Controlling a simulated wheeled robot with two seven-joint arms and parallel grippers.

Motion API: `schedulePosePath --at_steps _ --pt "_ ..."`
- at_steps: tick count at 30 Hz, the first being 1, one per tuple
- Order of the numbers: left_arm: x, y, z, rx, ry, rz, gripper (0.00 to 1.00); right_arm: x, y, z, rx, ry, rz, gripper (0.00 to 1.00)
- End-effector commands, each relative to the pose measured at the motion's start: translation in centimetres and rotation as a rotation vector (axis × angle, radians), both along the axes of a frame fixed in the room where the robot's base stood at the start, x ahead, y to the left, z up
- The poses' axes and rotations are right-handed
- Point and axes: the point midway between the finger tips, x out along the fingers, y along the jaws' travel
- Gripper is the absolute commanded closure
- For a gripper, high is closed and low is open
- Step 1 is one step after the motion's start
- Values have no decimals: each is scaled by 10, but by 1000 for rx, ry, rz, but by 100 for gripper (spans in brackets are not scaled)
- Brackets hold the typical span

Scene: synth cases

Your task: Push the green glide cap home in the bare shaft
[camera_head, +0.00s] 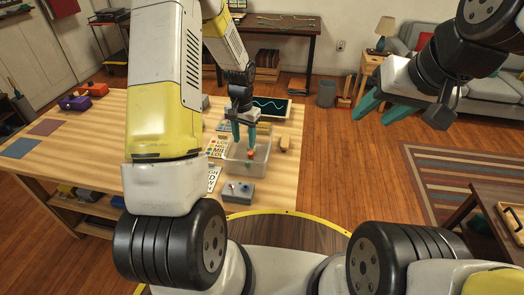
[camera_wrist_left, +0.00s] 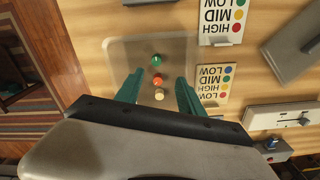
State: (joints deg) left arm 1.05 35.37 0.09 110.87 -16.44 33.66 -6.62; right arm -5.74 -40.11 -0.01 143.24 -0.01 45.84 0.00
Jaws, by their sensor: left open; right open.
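A green cap (camera_wrist_left: 157,60) lies in a clear tray (camera_wrist_left: 118,48) in the left wrist view, in a row with an orange cap (camera_wrist_left: 158,80) and a cream cap (camera_wrist_left: 159,95). My left gripper (camera_head: 244,143) is open over the tray (camera_head: 232,166). In the wrist view its fingers stand on either side of the row, nearest the orange and cream caps, and grip nothing. The green cap is beyond the fingertips. I cannot make out a bare shaft. My right gripper (camera_head: 376,108) is open and empty, raised off the table to the right.
A grey control box (camera_head: 238,192) with small coloured knobs sits in front of the tray. Label cards with coloured dots (camera_wrist_left: 223,20) and a slider panel (camera_wrist_left: 275,116) lie beside the tray. The table's left part is mostly clear.

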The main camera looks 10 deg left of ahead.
Motion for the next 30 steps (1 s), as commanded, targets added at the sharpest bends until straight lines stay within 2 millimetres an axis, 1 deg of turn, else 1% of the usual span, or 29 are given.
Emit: schedulePosePath --at_steps 1,14,18,21,24,30 --pt "1 0 -10 1 10 -5 54 0 0 0 0 0 0 56" --pt "1 -1 -57 3 21 -14 54 0 0 0 0 0 0 56" --pt "2 -3 -79 3 21 -12 54 0 0 0 0 0 0 56" --pt "2 -3 -91 4 20 -13 54 0 0 0 0 0 0 56" --pt "3 -3 -96 3 18 -13 54 0 0 0 0 0 0 56" --pt "3 -3 -96 3 17 -13 54 0 0 0 0 0 0 56"
